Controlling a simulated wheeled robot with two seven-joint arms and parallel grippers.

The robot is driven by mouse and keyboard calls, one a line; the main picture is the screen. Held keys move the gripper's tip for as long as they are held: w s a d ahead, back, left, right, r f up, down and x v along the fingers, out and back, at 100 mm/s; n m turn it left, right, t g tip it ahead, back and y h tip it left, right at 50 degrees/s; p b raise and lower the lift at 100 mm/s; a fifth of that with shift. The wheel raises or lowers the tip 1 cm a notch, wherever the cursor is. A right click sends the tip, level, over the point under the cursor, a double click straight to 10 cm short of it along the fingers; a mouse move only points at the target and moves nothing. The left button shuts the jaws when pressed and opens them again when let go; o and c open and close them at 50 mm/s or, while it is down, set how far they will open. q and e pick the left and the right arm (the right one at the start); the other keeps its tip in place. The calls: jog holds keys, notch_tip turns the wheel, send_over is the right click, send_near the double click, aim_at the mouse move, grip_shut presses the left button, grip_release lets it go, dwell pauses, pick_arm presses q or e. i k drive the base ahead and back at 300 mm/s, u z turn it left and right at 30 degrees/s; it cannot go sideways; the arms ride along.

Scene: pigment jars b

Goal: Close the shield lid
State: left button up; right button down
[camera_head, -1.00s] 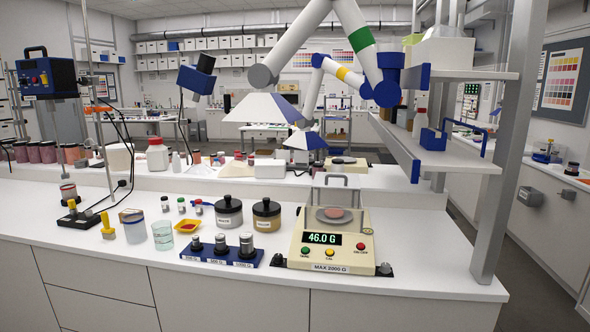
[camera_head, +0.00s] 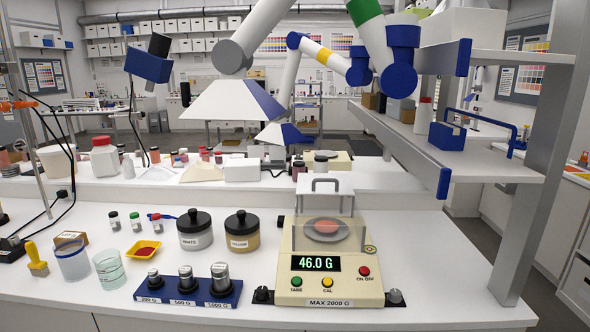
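The cream balance (camera_head: 330,282) stands on the front counter and its display reads 46.0 G. A clear shield (camera_head: 352,238) surrounds its pan, which bears a reddish heap (camera_head: 326,226). The shield lid (camera_head: 343,186), a pale panel with a grey handle (camera_head: 325,180), shows at the shield's rear top edge. It looks raised there, but its exact angle is hard to tell. Neither of my grippers is in view.
Left of the balance are a jar with a black lid marked WHITE (camera_head: 194,230), an ochre jar (camera_head: 242,231) and a blue weight rack (camera_head: 187,288). A grey shelf post (camera_head: 541,170) stands at right. Counter between balance and post is clear.

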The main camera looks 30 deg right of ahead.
aim_at(323, 184)
jog(key=z, duration=0.4)
jog(key=i, duration=0.8)
jog(key=z, duration=0.6)
